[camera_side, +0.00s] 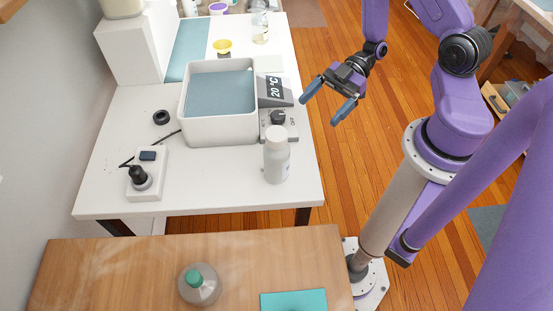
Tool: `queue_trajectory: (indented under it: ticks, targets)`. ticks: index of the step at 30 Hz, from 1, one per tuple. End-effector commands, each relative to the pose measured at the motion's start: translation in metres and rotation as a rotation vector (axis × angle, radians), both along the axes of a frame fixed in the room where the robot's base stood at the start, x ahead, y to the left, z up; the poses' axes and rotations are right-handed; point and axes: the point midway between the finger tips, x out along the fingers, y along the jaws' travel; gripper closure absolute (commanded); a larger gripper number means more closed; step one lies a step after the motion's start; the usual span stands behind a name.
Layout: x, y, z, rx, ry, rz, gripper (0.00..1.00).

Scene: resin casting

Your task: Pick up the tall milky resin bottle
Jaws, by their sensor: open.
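A tall milky bottle (276,160) with a whitish cap stands upright on the white table, near its right front corner, just in front of the control panel of a water bath. My gripper (322,106) is open and empty. It hangs in the air beyond the table's right edge, up and to the right of the bottle in the picture, and apart from it. Nothing hides the bottle.
The water bath (183,118), reading 20 °C, stands behind the bottle. A power strip (149,187) with a plug is at left. A clear bottle (260,27) and yellow cup (223,46) stand farther back.

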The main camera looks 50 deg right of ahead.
Motion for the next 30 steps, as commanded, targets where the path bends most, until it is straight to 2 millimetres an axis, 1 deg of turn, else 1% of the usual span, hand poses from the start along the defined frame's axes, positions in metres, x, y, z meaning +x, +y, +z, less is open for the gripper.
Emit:
queue_trajectory:
  ticks: [8,15,18,21,26,30]
  targets:
    - [0.003,0.037,-0.016,-0.005,0.001,0.009,0.06]
    - [0.007,0.078,-0.033,-0.005,0.001,0.009,0.06]
    - [0.009,0.091,-0.038,-0.006,-0.001,0.007,0.06]
    - [0.010,0.100,-0.042,-0.006,-0.001,0.005,0.06]
    - [0.011,0.107,-0.044,-0.006,-0.001,0.003,0.06]
    - [0.011,0.122,-0.048,-0.005,-0.002,0.007,0.06]
